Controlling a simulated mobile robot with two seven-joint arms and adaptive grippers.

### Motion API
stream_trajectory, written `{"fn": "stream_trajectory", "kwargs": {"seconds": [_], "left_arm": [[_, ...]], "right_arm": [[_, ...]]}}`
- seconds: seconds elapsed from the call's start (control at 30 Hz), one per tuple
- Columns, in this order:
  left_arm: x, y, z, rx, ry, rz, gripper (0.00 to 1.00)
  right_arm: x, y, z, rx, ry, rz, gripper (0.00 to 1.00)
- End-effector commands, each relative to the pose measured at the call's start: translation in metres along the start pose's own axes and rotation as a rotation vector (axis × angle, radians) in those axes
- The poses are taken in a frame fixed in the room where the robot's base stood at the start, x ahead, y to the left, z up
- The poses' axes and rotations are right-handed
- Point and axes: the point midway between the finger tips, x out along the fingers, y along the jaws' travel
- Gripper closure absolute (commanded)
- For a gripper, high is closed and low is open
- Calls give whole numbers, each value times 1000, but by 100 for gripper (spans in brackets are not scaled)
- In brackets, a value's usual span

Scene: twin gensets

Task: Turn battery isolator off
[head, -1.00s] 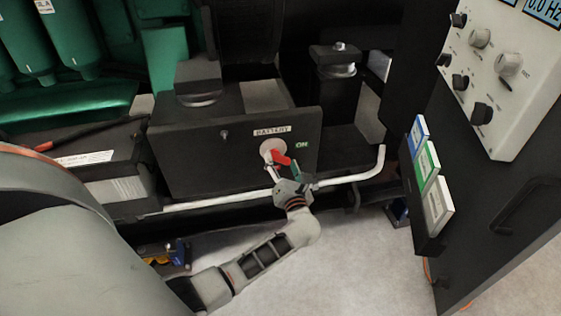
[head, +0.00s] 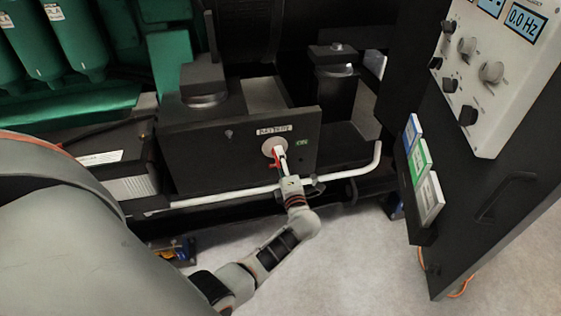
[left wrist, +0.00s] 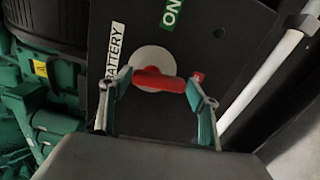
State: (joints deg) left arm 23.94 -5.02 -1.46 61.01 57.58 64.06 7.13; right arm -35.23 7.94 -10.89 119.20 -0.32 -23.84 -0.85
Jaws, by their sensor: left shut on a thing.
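The battery isolator (head: 268,146) is a pale round disc with a red handle on a black box front. A BATTERY label (head: 274,131) is above it and a green ON label (head: 301,143) to its right. My left gripper (head: 281,160) is at the red handle (head: 275,161), which points down in the head view. My right gripper is not in view.
A white pipe (head: 345,174) runs across below the isolator, close to my left gripper. A control cabinet (head: 470,190) with knobs and coloured cards stands at the right. A black battery (head: 100,160) is at the left.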

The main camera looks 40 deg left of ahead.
Motion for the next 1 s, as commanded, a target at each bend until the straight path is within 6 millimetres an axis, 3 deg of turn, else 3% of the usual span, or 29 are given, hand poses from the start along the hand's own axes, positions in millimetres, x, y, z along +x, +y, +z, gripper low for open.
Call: {"fn": "stream_trajectory", "kwargs": {"seconds": [0.3,0.83,0.87,0.9,1.0], "left_arm": [[0,2,0,114,-3,2,61],[0,0,0,140,-4,3,60],[0,0,0,140,-4,3,34],[0,0,-1,140,-4,3,24],[0,0,-1,138,-3,2,22]], "right_arm": [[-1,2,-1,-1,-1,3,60],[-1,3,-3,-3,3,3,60],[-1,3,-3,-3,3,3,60],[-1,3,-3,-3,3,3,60],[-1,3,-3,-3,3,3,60]]}}
